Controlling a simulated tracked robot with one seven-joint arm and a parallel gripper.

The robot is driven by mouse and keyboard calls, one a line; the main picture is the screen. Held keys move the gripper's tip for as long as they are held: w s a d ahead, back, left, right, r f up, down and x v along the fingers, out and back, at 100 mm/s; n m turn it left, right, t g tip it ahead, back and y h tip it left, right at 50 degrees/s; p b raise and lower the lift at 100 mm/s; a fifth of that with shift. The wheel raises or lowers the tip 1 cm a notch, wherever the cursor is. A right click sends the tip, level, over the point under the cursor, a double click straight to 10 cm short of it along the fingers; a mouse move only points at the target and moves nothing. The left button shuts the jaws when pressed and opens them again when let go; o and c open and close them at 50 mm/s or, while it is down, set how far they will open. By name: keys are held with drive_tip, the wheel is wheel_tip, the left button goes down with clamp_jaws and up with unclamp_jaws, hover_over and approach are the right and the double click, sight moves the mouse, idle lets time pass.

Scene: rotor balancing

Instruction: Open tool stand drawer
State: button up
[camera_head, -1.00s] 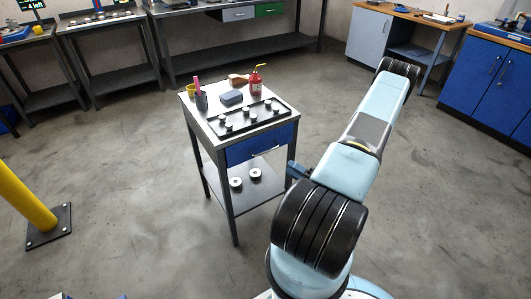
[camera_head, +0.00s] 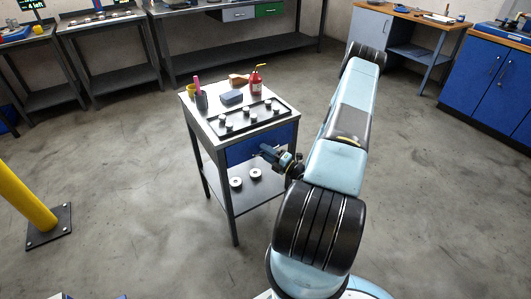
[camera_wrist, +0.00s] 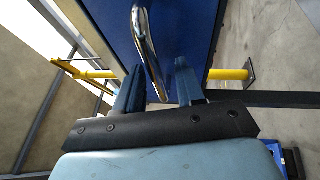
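The tool stand (camera_head: 212,128) is a grey metal stand with a blue drawer (camera_head: 236,151) under its top; the drawer appears shut. My gripper (camera_head: 264,150) is in front of the drawer, and part of the drawer front is hidden behind it. In the wrist view the blue drawer front (camera_wrist: 190,35) fills the top centre. Its shiny curved handle (camera_wrist: 147,50) reaches down between the two blue fingers of my gripper (camera_wrist: 160,85). The fingers are apart, with a gap on both sides of the handle. I cannot tell whether either finger touches it.
The stand's top holds a dark tray (camera_head: 248,121) of small metal parts, a red bottle (camera_head: 256,80), a blue block (camera_head: 232,97) and a pen cup (camera_head: 201,100). Two pale discs lie on the lower shelf (camera_head: 240,195). A yellow post (camera_head: 25,195) stands at left.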

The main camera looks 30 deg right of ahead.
drive_tip(key=shift+w+a, duration=0.1)
drive_tip(key=shift+w, duration=0.05)
clamp_jaws()
idle(0.4)
